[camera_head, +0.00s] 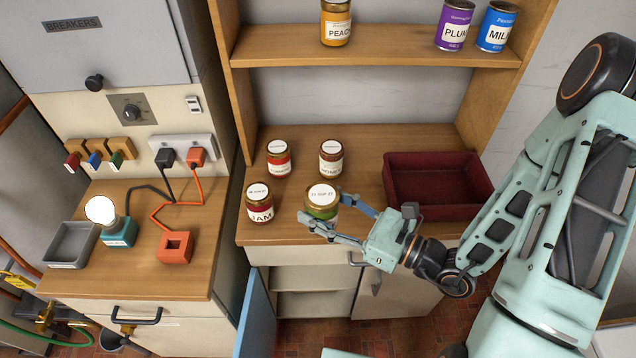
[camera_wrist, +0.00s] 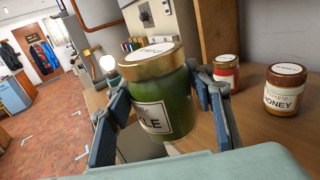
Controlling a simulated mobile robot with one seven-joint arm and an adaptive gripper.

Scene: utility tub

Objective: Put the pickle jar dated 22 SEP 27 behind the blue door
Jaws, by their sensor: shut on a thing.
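The pickle jar (camera_head: 322,203) is green with a gold-rimmed white lid whose date is small but appears to read 22 SEP 27. It stands upright at the front of the wooden counter, and I cannot tell whether its base touches the counter. My gripper (camera_head: 338,215) is shut on it from the front right. In the wrist view the pickle jar (camera_wrist: 165,100) sits between both fingers, its label partly hidden. The blue door (camera_head: 254,312) stands open below the counter at the left, showing the cupboard's pale shelf (camera_head: 312,303).
A jam jar (camera_head: 259,203) stands close left of the pickle jar. Two more jars, one red (camera_head: 278,160) and one honey (camera_head: 331,159), stand behind. A dark red tray (camera_head: 438,188) lies to the right. A drawer front (camera_head: 300,255) is above the cupboard opening.

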